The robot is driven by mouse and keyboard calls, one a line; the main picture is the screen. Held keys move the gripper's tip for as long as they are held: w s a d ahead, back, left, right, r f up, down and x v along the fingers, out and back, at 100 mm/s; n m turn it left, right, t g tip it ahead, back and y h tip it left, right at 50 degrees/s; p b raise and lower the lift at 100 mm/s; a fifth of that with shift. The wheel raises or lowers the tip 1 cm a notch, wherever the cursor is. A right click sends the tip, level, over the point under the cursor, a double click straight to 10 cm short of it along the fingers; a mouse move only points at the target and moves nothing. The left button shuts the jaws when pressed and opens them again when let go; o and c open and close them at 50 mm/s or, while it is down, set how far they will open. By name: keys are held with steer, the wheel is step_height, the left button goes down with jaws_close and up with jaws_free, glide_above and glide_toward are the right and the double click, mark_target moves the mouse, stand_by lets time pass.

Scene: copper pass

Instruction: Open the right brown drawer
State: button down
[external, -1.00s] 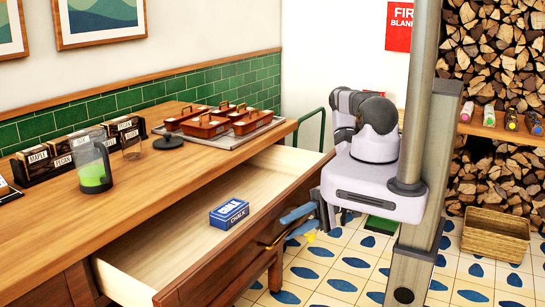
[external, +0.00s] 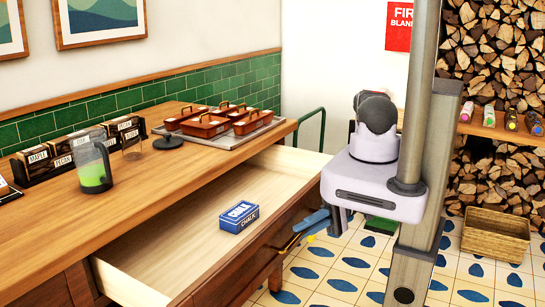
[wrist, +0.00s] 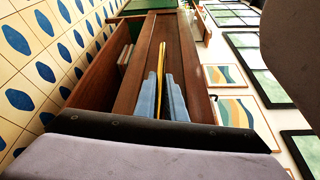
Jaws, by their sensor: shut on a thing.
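The brown wooden drawer (external: 190,238) under the counter stands far out, with its pale inside exposed. A blue chalk box (external: 239,216) lies inside it. My gripper (external: 303,227) is at the drawer front, its blue fingers around the brass bar handle (external: 284,243). In the wrist view my gripper (wrist: 161,80) has one blue finger on each side of the handle (wrist: 160,60), shut on it. The drawer front (wrist: 178,50) runs lengthwise there. Part of the handle is hidden behind the fingers in the external view.
The wooden counter (external: 110,215) holds copper pans (external: 205,124) on a tray, labelled boxes, and a glass jug (external: 93,165) with green liquid. A wicker basket (external: 495,233) stands on the tiled floor at right, below stacked firewood. Open tiled floor lies in front of the drawer.

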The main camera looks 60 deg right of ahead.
steer(key=shift+s, duration=0.45)
steer(key=c, duration=1.8)
jaws_free()
steer(key=shift+d, duration=0.15)
steer(key=shift+b+v, duration=0.9)
steer(key=shift+v, duration=2.65)
steer(key=shift+s, duration=0.1)
steer(key=shift+c, duration=0.5)
